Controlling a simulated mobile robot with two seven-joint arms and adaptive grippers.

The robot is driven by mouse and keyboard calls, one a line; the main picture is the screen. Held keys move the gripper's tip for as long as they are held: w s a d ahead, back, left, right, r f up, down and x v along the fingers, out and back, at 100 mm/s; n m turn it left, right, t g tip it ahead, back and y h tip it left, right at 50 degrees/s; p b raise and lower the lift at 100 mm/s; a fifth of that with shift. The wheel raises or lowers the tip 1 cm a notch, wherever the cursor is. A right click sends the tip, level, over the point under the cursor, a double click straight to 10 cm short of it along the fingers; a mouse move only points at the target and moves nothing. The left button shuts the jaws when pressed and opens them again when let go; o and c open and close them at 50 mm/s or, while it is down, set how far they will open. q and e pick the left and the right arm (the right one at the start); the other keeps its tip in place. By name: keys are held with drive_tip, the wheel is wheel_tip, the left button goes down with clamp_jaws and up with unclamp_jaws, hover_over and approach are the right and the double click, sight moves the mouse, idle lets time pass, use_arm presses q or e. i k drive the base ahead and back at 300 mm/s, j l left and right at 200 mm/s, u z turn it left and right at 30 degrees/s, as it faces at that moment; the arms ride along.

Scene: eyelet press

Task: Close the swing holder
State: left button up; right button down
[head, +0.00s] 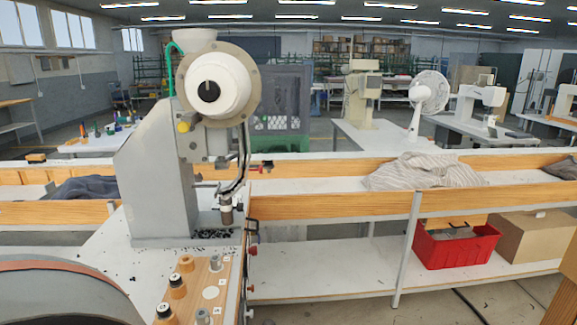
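The eyelet press (165,165) stands at the left of the head view, grey with a large white round housing (215,85) at its top. Below its head, curved dark rails (241,170) run down toward a small metal post (226,209) on the base. I cannot tell for sure which part is the swing holder, or whether it is open or closed. Neither of my grippers shows in this view.
Small dark bits lie around the press foot. A wooden block (203,290) with knobs stands in front. A large round grey thing (60,295) fills the lower left corner. Wood-edged shelving behind holds striped cloth (425,172), a red crate (456,246) and a cardboard box (535,238).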

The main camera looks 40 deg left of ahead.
sight(251, 165)
drive_tip(key=i+u, duration=0.15)
drive_tip(key=u, duration=0.3)
drive_tip(key=i+l+u, duration=0.15)
drive_tip(key=u, duration=0.3)
drive_tip(key=i+l+u, duration=0.1)
drive_tip(key=u, duration=0.3)
drive_tip(key=i+l+u, duration=0.15)
drive_tip(key=u, duration=0.3)
drive_tip(key=l+u, duration=0.25)
drive_tip(key=u, duration=0.2)
drive_tip(key=i+l+u, duration=0.1)
drive_tip(key=l+u, duration=0.15)
drive_tip(key=u, duration=0.2)
